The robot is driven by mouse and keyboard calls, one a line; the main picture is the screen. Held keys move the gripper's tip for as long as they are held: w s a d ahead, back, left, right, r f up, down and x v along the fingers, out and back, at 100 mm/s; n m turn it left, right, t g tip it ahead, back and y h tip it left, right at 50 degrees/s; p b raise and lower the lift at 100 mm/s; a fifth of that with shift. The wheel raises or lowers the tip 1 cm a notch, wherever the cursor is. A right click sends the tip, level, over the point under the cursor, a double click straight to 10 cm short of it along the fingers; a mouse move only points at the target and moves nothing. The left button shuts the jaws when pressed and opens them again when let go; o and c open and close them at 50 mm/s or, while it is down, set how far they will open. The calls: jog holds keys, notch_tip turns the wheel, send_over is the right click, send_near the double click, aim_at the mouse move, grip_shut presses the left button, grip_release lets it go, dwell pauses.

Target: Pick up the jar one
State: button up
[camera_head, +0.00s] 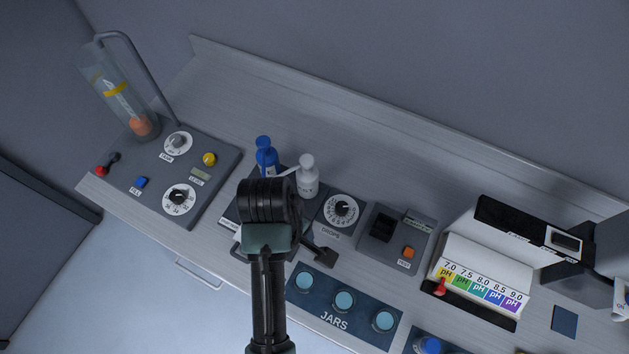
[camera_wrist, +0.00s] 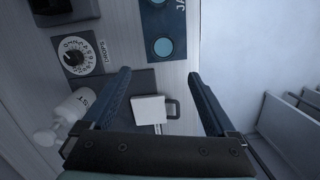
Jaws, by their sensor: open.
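No jar carries a readable "one". The dark blue panel marked JARS (camera_head: 334,321) has three round teal discs; I cannot tell if they are jar tops or empty places. The end disc (camera_head: 304,280) is nearest my arm; a disc also shows in the wrist view (camera_wrist: 162,47). A white square piece with a grey handle (camera_wrist: 150,109), perhaps a small vessel, is on the dark panel, seen between my fingers. My gripper (camera_wrist: 158,77) is open, with nothing between its fingers. In the head view my arm hides most of the gripper and that white piece.
A blue bottle (camera_head: 266,158) and a white bottle (camera_head: 307,178) stand just behind my arm. The DROPS dial (camera_head: 341,209) and a pH chart box (camera_head: 483,270) are to the right. A control panel with a glass tube (camera_head: 122,96) is left. The counter's back strip is clear.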

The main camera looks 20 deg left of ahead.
aim_at(304, 278)
jog(key=f, duration=0.4)
jog(key=s+d+f+b, duration=0.1)
jog(key=f, duration=0.2)
jog(key=shift+s+d+f+p, duration=0.1)
jog(key=shift+d+f+p, duration=0.15)
jog(key=shift+f, duration=0.65)
jog(key=shift+w+d+f+p, duration=0.15)
jog(key=shift+f+p, duration=0.1)
jog(key=shift+f, duration=0.7)
jog(key=shift+s+d+f+p, duration=0.15)
jog(key=shift+d+f+p, duration=0.1)
jog(key=shift+f, duration=0.65)
jog(key=shift+c, duration=0.2)
grip_shut()
